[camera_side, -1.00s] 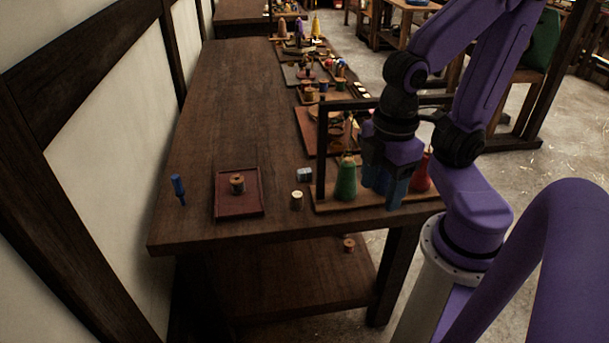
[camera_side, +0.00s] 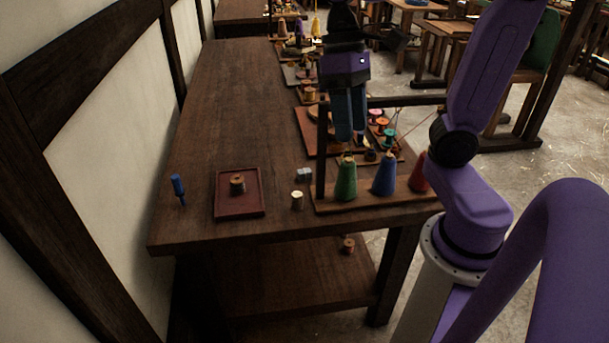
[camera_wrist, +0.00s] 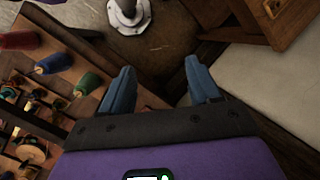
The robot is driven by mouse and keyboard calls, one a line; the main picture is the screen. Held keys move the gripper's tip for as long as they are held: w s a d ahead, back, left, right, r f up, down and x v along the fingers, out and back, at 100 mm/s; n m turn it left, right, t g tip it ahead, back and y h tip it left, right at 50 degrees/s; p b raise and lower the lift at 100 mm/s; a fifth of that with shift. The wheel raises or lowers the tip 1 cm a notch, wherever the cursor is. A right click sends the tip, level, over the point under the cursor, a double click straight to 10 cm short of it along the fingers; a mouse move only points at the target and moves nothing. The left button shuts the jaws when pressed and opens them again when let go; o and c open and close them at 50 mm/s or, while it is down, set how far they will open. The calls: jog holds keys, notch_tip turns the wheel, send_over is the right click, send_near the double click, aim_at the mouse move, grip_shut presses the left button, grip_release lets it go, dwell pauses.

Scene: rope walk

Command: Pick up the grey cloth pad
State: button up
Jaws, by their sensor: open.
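I cannot make out a grey cloth pad for certain. A small pale blue-grey item (camera_side: 304,174) lies on the table left of the thread rack in the side view; it is too small to tell if it is cloth. My gripper (camera_side: 351,136) points down above the table by the rack, to the right of that item and higher in the picture. In the wrist view my gripper (camera_wrist: 160,66) shows two blue fingers well apart, with nothing between them.
Green (camera_side: 346,180), blue (camera_side: 384,175) and red (camera_side: 420,172) thread cones stand on the wooden rack (camera_side: 340,207). A dark red tray (camera_side: 225,204) holds a spool (camera_side: 237,184). A pale spool (camera_side: 297,200) and a blue-handled tool (camera_side: 178,186) are nearby. The table's left middle is clear.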

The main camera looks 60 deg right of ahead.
jog(key=w+d+m+t+y, duration=0.3)
jog(key=w+d+m+y, duration=0.4)
jog(key=w+d+m, duration=0.8)
jog(key=d+m+t+y, duration=0.1)
jog(key=d+m+t, duration=0.95)
jog(key=d, duration=0.85)
jog(key=shift+m+g, duration=0.75)
jog(key=shift+m, duration=0.2)
jog(key=f, duration=1.8)
jog(key=s+f, duration=0.1)
jog(key=f, duration=0.9)
jog(key=shift+a+f, duration=0.1)
jog(key=shift+f, duration=0.25)
jog(key=shift+w+a+f, duration=0.2)
jog(key=shift+w+a, duration=0.05)
send_near(308, 170)
jog(key=x, duration=0.5)
jog(key=shift+w+d+f, duration=0.2)
jog(key=shift+w, duration=0.25)
jog(key=shift+s+a+x, duration=0.15)
jog(key=shift+x, duration=1.15)
jog(key=shift+s+a+x, duration=0.15)
jog(key=shift+x, duration=1.2)
